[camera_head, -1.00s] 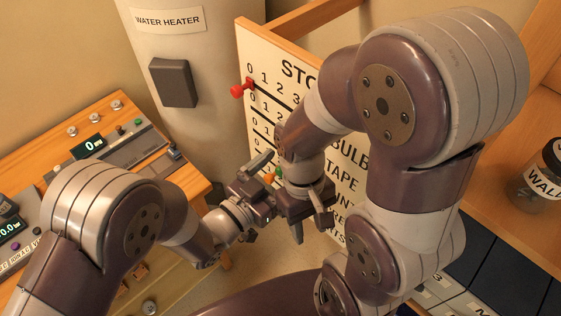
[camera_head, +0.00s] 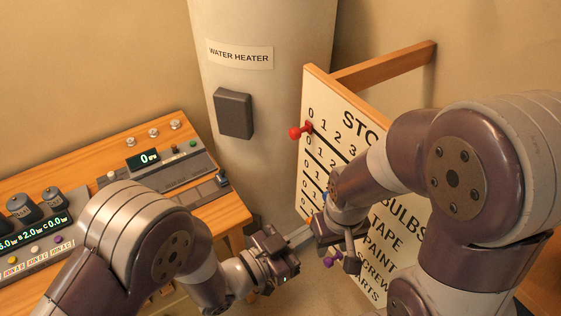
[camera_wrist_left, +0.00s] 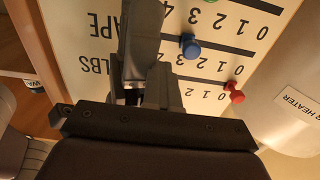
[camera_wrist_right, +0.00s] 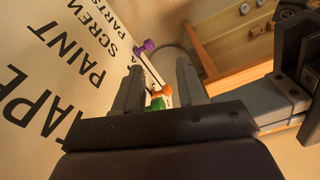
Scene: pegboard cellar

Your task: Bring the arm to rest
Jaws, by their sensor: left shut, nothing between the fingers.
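My left gripper (camera_head: 280,255) is low in the middle of the head view, its fingers shut together with nothing between them. In the left wrist view its fingers (camera_wrist_left: 145,50) cover part of the tally board. My right gripper (camera_head: 337,245) hangs just right of it, close to the board. In the right wrist view its two fingers (camera_wrist_right: 160,80) stand apart. A green peg (camera_wrist_right: 155,104) and an orange peg (camera_wrist_right: 163,92) show between them, apparently beyond the fingers; contact is not clear. My right forearm hides part of the board in the head view.
The white tally board (camera_head: 345,118) carries a red peg (camera_head: 300,131), a blue peg (camera_wrist_left: 190,46) and a purple peg (camera_wrist_right: 145,47). The grey water heater (camera_head: 265,25) stands behind. A wooden bench (camera_head: 226,212) with meters lies at left.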

